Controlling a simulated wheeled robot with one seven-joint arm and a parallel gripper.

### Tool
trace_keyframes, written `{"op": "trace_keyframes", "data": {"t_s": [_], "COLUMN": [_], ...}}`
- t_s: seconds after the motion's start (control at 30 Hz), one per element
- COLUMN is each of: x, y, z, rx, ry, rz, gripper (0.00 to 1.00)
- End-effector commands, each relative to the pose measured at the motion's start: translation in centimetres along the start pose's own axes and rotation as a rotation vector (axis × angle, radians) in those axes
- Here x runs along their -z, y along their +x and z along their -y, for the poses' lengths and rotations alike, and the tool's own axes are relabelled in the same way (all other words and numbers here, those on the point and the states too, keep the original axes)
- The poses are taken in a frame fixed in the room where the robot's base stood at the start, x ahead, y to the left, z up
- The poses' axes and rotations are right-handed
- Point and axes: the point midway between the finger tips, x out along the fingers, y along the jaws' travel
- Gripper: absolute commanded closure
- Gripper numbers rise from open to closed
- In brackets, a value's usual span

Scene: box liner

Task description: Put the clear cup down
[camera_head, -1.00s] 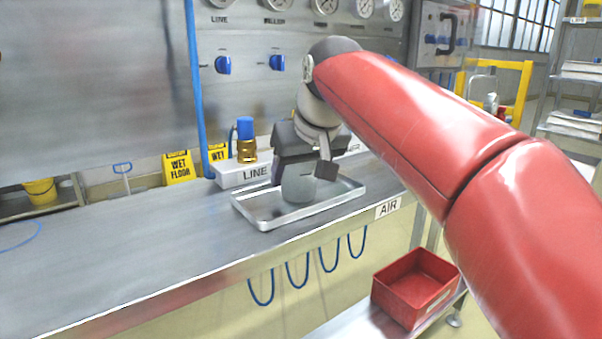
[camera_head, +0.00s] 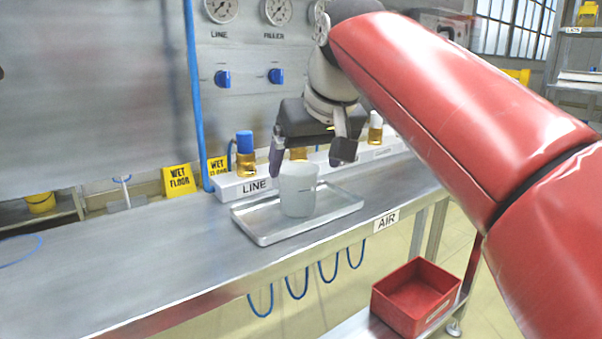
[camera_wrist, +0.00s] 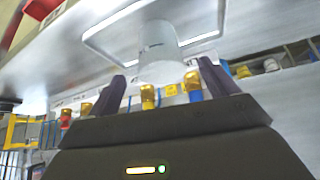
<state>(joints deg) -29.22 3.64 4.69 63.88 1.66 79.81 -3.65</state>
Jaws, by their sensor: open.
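The clear cup (camera_head: 297,190) stands upright on the metal tray (camera_head: 262,236) on the steel bench. It looks frosted and pale. My gripper (camera_head: 308,168) is above the cup with its fingers spread wide and apart from it. In the wrist view the cup (camera_wrist: 158,55) shows beyond and between the two open fingertips of my gripper (camera_wrist: 162,75), with the tray (camera_wrist: 108,35) behind it. Nothing is between the fingers.
Behind the tray a white rack (camera_head: 230,187) labelled LINE holds blue-capped (camera_head: 245,155) and white-capped (camera_head: 375,128) amber bottles. Yellow wet-floor signs (camera_head: 179,181) stand behind the bench. A red bin (camera_head: 415,297) sits on a lower shelf. The bench (camera_head: 120,250) left of the tray is clear.

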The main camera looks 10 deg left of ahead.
Motion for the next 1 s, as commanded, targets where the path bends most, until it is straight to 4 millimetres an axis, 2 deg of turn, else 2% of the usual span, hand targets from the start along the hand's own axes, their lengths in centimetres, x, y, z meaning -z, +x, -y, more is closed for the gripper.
{"op": "trace_keyframes", "data": {"t_s": [0.03, 0.1, 0.23, 0.4, 0.67, 0.77, 0.83, 0.97, 1.0], "x": [0.2, 0.1, 0.1, 0.0, -0.3, -1.9, -4.0, -10.1, -12.3], "y": [-1.3, -2.5, -4.0, -4.8, -4.8, -4.7, -4.4, -3.4, -2.9], "z": [0.0, 0.0, 0.0, 0.0, -0.3, -1.6, -3.1, -6.5, -7.4], "rx": [0.000, -0.001, 0.000, 0.000, -0.005, -0.029, -0.058, -0.127, -0.148], "ry": [0.000, 0.000, 0.001, 0.001, 0.007, 0.039, 0.079, 0.180, 0.213], "rz": [-0.003, -0.002, -0.002, 0.000, 0.002, 0.008, 0.014, 0.029, 0.034], "gripper": [0.14, 0.14, 0.14, 0.14, 0.14, 0.14, 0.14, 0.14, 0.14]}}
